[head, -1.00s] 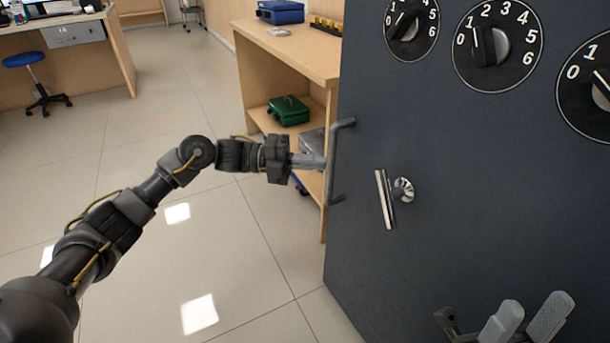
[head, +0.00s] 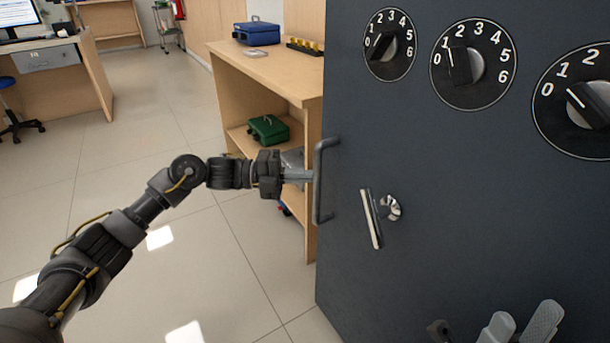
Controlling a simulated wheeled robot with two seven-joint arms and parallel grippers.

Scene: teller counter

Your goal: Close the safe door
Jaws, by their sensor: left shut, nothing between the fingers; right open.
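The dark grey safe door (head: 440,240) fills the right half of the head view, standing upright. It has a grey bar handle (head: 318,182) at its left edge, a silver lever (head: 371,218) and three numbered dials (head: 475,64) along the top. My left gripper (head: 308,175) reaches in from the left; its shut fingertips are at the bar handle, and I cannot tell whether they touch it. My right gripper (head: 522,325) is open at the bottom right in front of the door, its lower part cut off by the frame. The safe's inside is hidden.
A wooden shelf unit (head: 265,75) stands behind the door's left edge, with a blue case (head: 257,32) on top and a green box (head: 268,129) inside. A desk (head: 85,75) is at far left. Tiled floor (head: 190,270) is clear.

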